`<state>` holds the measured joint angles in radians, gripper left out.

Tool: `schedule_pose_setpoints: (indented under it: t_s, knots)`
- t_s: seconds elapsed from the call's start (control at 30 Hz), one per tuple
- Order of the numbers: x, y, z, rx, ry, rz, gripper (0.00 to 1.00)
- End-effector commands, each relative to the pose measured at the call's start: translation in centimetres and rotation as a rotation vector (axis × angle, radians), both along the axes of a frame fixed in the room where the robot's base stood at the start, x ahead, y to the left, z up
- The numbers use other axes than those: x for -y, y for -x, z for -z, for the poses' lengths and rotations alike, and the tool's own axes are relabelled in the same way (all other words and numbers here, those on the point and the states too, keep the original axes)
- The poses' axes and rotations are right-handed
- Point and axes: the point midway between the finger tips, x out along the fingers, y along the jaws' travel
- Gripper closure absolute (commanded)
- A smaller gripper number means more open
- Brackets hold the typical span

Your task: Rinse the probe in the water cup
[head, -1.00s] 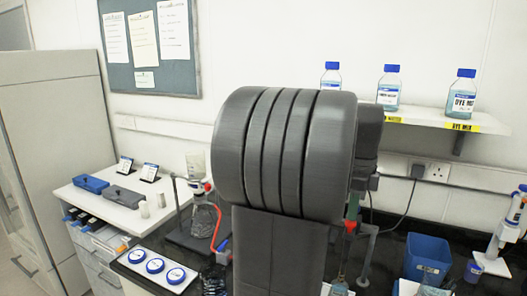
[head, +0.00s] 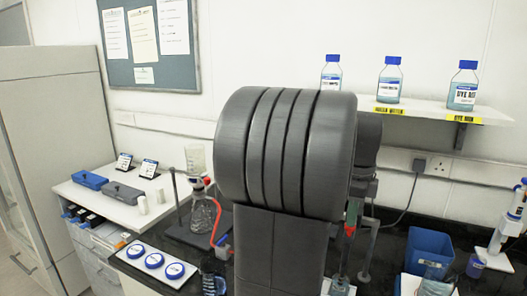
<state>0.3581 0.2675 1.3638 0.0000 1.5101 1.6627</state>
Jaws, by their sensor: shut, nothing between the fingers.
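My gripper is not seen. My large grey arm link fills the middle of the head view and hides much of the bench behind it. Just right of the link, a slim upright item with green and red parts (head: 350,217) stands by a grey stand; I cannot tell whether it is the probe. Below it, a small clear vessel (head: 340,286) is cut by the bottom edge; I cannot tell whether it is the water cup.
A blue bin (head: 428,252) and a small purplish cup (head: 475,266) stand right on the black bench. A flask (head: 203,218) on a stand and a white tray with blue-capped dishes (head: 154,261) are left. Three blue-capped bottles (head: 389,82) line the shelf.

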Motion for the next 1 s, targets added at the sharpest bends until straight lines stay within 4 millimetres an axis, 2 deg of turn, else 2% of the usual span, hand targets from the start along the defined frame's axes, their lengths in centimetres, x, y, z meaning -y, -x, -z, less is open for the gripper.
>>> schedule_pose_setpoints:
  t_s: [0.5, 0.67, 1.0]
  knots:
    - [0.0, 0.0, 2.1, -0.001, 0.000, 0.000, 1.00]
    - [0.0, 0.0, 1.6, 0.000, 0.000, 0.000, 1.00]
    - [0.0, 0.0, -1.2, 0.000, 0.000, 0.000, 1.00]
